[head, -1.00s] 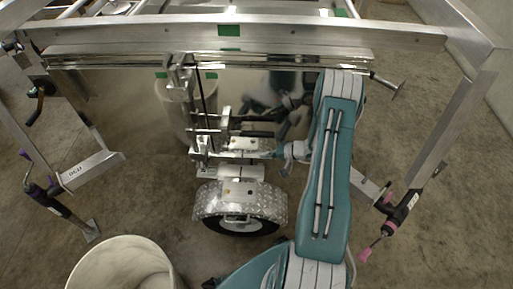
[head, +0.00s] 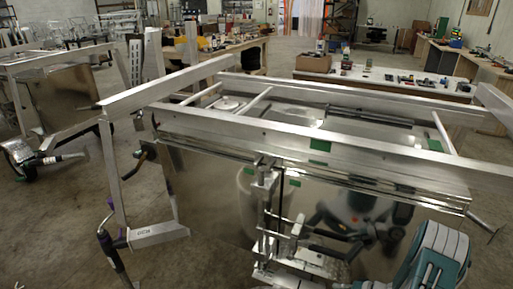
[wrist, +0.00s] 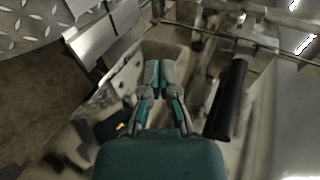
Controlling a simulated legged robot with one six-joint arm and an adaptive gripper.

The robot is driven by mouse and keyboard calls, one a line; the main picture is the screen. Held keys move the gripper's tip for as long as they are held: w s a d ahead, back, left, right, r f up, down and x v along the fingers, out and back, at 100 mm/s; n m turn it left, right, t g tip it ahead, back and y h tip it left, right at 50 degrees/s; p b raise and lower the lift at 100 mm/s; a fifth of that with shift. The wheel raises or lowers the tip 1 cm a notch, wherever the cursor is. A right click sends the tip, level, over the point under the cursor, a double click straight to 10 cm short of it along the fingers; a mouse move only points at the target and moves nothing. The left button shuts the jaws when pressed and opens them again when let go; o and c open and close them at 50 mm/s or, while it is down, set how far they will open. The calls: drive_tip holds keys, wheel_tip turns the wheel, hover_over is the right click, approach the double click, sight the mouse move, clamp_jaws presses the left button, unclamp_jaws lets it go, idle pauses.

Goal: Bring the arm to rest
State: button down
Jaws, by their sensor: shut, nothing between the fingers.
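My gripper (wrist: 160,78) shows in the wrist view with its two grey and teal fingers shut together and nothing between them. It points in among the metal fittings of a trailer, close to a dark cylindrical handle (wrist: 228,100) on its right. Whether it touches anything there cannot be told. In the head view my teal and white arm (head: 430,265) is at the lower right corner, in front of the trailer's shiny panel (head: 215,190). My gripper itself cannot be made out in that view.
The aluminium trailer frame (head: 330,150) spans the head view. A latch assembly with rods (head: 268,215) stands before its panel. Diamond plate (wrist: 30,20) shows in the wrist view. Another trailer (head: 60,100) stands left, with bare floor (head: 60,225) nearby. Workbenches (head: 385,80) stand behind.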

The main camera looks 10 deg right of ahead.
drive_tip(key=a+r+n+g+h, duration=0.1)
drive_tip(key=a+r+n+g, duration=0.1)
drive_tip(key=a+r, duration=0.5)
drive_tip(key=a+r+n+g, duration=0.2)
drive_tip(key=r, duration=0.9)
drive_tip(key=a+r+n+g+h, duration=0.1)
drive_tip(key=a+r+n+g, duration=0.1)
drive_tip(key=a+r, duration=0.5)
drive_tip(key=s+a+r+n+t+h, duration=0.1)
drive_tip(key=s+a+r+h, duration=0.2)
drive_tip(key=s+r, duration=0.6)
drive_tip(key=s+a+r+t+h, duration=0.2)
drive_tip(key=s+a+r+h, duration=0.1)
drive_tip(key=s+r, duration=0.6)
drive_tip(key=shift+s+a+r+n+h, duration=0.3)
drive_tip(key=shift+s+r+n+h, duration=0.15)
drive_tip(key=shift+s, duration=0.3)
drive_tip(key=shift+f, duration=0.1)
